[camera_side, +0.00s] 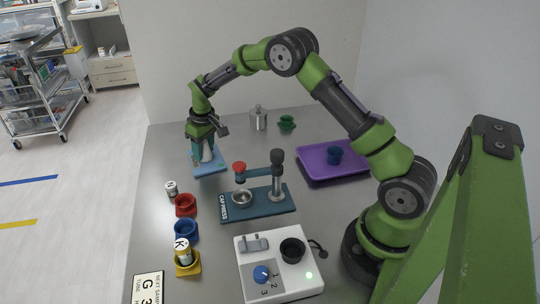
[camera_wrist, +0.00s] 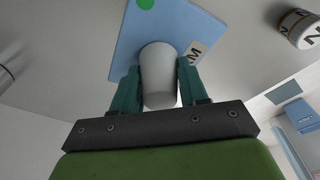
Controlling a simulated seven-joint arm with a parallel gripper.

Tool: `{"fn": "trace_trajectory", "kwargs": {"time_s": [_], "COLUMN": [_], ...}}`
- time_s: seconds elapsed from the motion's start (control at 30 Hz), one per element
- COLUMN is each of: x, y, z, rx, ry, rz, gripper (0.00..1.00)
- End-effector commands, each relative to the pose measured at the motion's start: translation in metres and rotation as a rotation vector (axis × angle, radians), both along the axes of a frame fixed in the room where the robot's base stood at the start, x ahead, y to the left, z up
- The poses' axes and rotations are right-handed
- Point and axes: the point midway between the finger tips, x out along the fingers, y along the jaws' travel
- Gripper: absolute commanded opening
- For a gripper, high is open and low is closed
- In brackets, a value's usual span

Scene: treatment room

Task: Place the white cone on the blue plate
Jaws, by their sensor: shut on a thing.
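The white cone (camera_wrist: 158,72) is between the two teal fingers of my gripper (camera_wrist: 158,88) in the wrist view, and both fingers press against its sides. In the side view my gripper (camera_side: 204,150) points down at the far left of the table, with the cone (camera_side: 207,154) partly hidden between the fingers. The blue plate (camera_side: 210,169) lies directly below the gripper. In the wrist view the plate (camera_wrist: 130,50) shows behind the cone, with a green dot and a lettered label. I cannot tell whether the cone's base touches the plate.
A small lettered jar (camera_side: 171,188) and red (camera_side: 185,205), blue (camera_side: 186,230) and yellow (camera_side: 188,268) holders line the left edge. A cap press (camera_side: 258,205) stands mid-table. A purple tray (camera_side: 320,162), metal canister (camera_side: 258,119), green cup (camera_side: 287,123) and white device (camera_side: 280,272) are also there.

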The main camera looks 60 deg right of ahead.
Motion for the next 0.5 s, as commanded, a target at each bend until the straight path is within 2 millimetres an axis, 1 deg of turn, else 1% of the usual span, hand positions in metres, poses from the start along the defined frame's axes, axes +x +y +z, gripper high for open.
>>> {"fn": "trace_trajectory", "kwargs": {"time_s": [0.33, 0.37, 0.5], "x": [0.0001, 0.0001, 0.0002], "y": [0.0000, 0.0000, 0.0001], "z": [-0.0033, -0.0036, -0.0032], "rx": [0.000, 0.000, 0.000], "ry": [-0.001, -0.001, -0.002], "rz": [0.000, 0.000, 0.000], "gripper": [0.15, 0.45, 0.66]}}
